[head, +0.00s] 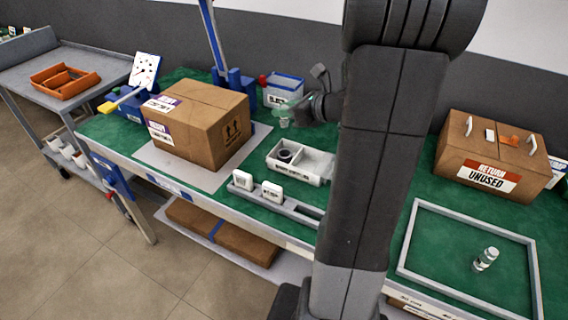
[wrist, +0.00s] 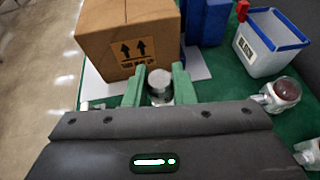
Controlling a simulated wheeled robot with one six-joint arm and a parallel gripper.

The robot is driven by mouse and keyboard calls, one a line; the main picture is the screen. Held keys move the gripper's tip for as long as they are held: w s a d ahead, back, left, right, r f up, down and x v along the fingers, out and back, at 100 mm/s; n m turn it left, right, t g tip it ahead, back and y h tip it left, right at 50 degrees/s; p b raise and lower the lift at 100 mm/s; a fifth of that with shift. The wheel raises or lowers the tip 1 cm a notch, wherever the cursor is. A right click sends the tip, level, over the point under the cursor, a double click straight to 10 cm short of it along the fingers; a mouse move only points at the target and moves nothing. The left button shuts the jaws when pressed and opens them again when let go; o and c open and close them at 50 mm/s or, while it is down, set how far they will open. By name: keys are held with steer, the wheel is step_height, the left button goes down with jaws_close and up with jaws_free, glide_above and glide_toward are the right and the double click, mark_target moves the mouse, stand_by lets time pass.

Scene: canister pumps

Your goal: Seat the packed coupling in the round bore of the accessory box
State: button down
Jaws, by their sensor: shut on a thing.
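My gripper (head: 290,117) is above the green bench mat, behind the white accessory box (head: 298,177). In the wrist view its green fingers (wrist: 157,90) are shut on a short silver cylindrical part, which I take as the coupling (wrist: 160,80). The coupling's round top faces the camera; its lower end is hidden. In the head view the coupling cannot be made out clearly. The accessory box has compartments; a dark ring (head: 285,156) shows in its left one, and a clear bag-like item (head: 318,162) lies at its right. I cannot tell which opening is the bore.
A cardboard carton (head: 198,122) stands left of my gripper and also fills the upper wrist view (wrist: 125,35). A blue-rimmed white bin (head: 284,92) stands behind. A grey rack with white tags (head: 262,197) lies in front.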

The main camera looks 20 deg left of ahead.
mark_target(285, 120)
steer(key=f, duration=0.1)
steer(key=f+b, duration=0.2)
steer(key=f, duration=0.1)
steer(key=shift+w+a, duration=0.1)
steer(key=shift+w, duration=0.15)
step_height(285, 120, down, 9)
steer(key=shift+f+b, duration=0.1)
steer(key=shift+b, duration=1.15)
steer(key=shift+f, duration=0.1)
steer(key=shift+f, duration=0.15)
steer(key=c, duration=1.2)
jaws_free()
